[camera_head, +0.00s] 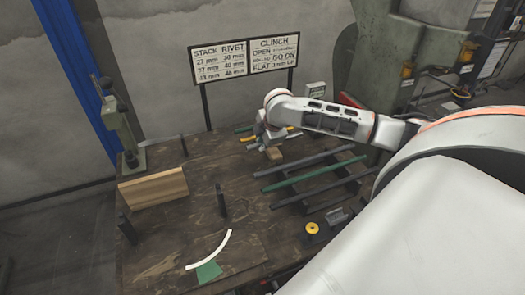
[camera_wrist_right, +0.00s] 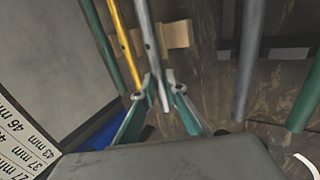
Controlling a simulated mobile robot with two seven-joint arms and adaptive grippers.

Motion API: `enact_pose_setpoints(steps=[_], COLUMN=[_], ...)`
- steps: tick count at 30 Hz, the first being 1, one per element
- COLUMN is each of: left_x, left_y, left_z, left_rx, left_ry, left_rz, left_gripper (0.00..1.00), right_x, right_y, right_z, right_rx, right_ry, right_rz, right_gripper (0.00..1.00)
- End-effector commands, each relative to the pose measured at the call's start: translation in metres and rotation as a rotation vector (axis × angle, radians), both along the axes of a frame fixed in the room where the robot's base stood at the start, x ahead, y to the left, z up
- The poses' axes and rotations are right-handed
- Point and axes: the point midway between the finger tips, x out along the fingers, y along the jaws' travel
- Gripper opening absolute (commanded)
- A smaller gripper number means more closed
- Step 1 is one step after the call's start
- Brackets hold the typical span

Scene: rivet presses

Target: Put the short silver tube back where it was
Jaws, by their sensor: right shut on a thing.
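My right gripper (camera_head: 268,142) is at the back of the wooden workbench, over a small group of short tubes. In the right wrist view its two green-sided fingers (camera_wrist_right: 158,98) are closed around a short silver tube (camera_wrist_right: 147,42), which has small holes along it. The tube runs between the fingers and over a pale wooden block (camera_wrist_right: 177,35). A yellow tube (camera_wrist_right: 124,40) and a green tube (camera_wrist_right: 97,38) lie beside it. I cannot tell whether the silver tube touches the block. In the head view the gripper mostly hides the silver tube. My left gripper is not in view.
A dark rack (camera_head: 345,178) with longer silver and green tubes stands right of the gripper. A sign (camera_head: 245,58) on posts is behind. A wood board (camera_head: 153,188), upright dark posts, a white curved strip (camera_head: 212,254) and a yellow ring (camera_head: 312,228) are on the bench.

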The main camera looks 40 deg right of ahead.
Motion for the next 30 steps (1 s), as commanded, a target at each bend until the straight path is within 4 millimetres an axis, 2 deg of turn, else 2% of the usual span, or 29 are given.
enact_pose_setpoints(steps=[3, 7, 20, 21, 22, 30], left_x=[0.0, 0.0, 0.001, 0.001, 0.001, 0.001], left_y=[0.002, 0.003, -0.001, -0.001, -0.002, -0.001], left_z=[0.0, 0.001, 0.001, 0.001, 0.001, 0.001], left_rx=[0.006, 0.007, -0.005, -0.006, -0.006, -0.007], left_ry=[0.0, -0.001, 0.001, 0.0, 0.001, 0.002], left_rz=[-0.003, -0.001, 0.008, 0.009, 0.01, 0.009], left_gripper=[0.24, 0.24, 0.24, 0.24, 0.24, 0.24], right_x=[-0.001, 0.0, -0.001, -0.001, -0.001, -0.001], right_y=[0.0, 0.0, 0.0, 0.0, 0.0, 0.0], right_z=[-0.02, -0.033, -0.039, -0.039, -0.039, -0.038], right_rx=[0.001, 0.001, 0.001, 0.001, 0.0, 0.001], right_ry=[0.005, 0.002, 0.002, 0.002, 0.002, 0.002], right_rz=[-0.001, -0.001, 0.0, 0.0, 0.001, 0.0], right_gripper=[0.0, 0.0, 0.0, 0.2, 0.28, 0.29])
